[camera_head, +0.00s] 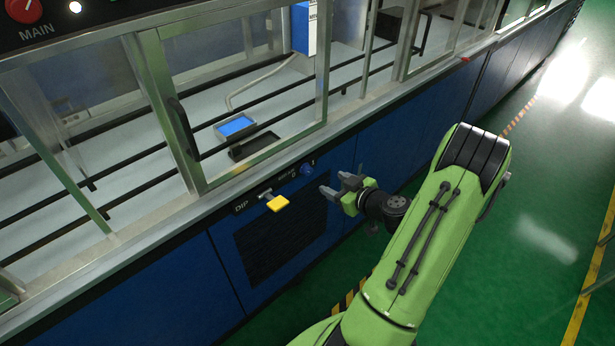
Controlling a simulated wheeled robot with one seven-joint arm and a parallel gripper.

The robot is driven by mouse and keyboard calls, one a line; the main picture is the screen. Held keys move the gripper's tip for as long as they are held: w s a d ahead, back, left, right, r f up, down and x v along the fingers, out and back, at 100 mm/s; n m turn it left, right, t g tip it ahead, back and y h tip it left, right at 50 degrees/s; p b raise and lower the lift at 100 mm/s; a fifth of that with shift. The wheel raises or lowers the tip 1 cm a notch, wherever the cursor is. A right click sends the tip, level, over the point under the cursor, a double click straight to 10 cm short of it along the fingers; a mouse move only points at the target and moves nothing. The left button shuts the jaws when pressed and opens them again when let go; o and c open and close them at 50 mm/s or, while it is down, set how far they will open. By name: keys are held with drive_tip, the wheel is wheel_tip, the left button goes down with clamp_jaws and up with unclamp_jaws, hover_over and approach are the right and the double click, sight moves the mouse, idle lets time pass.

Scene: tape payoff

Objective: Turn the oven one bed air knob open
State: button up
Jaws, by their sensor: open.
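A small round blue knob (306,169) sits on the blue front panel, just under the machine's top edge. Small white lettering beside it is too small to read surely, so I cannot confirm it is the oven one bed air knob. My gripper (333,186) is open and empty, to the right of and slightly below the blue knob in the picture. It appears apart from the knob. The knob's exact setting is too small to tell.
A framed glass door (235,90) with a black handle stands above the panel. A dark grille (275,245) lies below the yellow handle. A red MAIN knob (24,8) is at the top left. Green floor (540,200) to the right is clear.

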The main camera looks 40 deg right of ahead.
sight(310, 172)
drive_tip(key=x, duration=1.1)
drive_tip(key=shift+w+f, duration=0.1)
drive_tip(key=shift+w, duration=0.15)
drive_tip(key=shift+c, duration=0.3)
drive_tip(key=c, duration=1)
